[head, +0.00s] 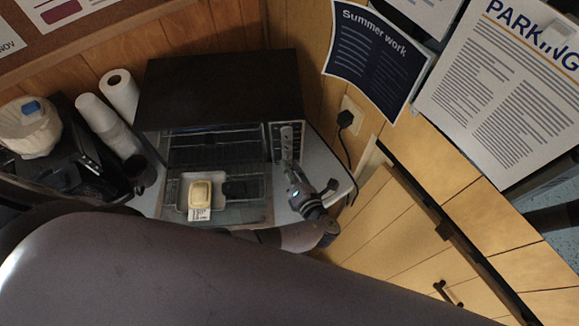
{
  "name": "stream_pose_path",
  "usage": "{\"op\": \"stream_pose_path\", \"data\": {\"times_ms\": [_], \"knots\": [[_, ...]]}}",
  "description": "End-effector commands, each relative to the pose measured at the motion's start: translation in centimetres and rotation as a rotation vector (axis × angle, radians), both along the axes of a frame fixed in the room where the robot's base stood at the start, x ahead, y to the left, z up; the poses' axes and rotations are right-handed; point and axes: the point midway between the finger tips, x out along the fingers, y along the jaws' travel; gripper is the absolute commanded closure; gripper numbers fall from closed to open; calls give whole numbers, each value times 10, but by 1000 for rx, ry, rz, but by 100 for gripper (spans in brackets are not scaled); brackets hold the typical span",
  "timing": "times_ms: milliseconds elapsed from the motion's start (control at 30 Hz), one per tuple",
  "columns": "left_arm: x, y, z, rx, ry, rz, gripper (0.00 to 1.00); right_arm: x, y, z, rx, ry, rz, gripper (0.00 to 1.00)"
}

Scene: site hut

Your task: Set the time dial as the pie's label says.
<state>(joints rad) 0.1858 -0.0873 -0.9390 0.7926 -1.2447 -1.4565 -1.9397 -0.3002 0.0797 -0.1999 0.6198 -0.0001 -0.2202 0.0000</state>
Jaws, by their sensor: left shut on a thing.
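The dark toaster oven (222,88) stands on the counter with its front door (242,213) folded down. A pale pie (200,194) in a light tray sits at the oven's open front. Its white label (199,214) faces me, but its print is too small to read surely. My left gripper (287,150) is at the control panel (273,133) on the oven's right side, shut on a dial there. The gripper hides the dial, so its setting cannot be read. My right gripper is not in view.
Left of the oven stand stacked white cups (99,115), a paper roll (119,93), a dark mug (141,172) and a black coffee maker (75,165). A plug (345,119) with a hanging cable is at the wall on the right. My left arm fills the foreground.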

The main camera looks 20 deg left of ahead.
Motion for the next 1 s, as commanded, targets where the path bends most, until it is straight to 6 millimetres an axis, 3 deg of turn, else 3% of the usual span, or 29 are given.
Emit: {"op": "stream_pose_path", "data": {"times_ms": [333,833,867,1000], "knots": [[0,-1,-1,109,46,-1,100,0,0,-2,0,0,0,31],[1,-1,-1,122,52,-1,100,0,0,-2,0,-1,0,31],[1,-1,-1,122,52,-1,74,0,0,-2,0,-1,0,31],[0,-1,-1,121,51,-1,65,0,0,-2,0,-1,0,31]]}}
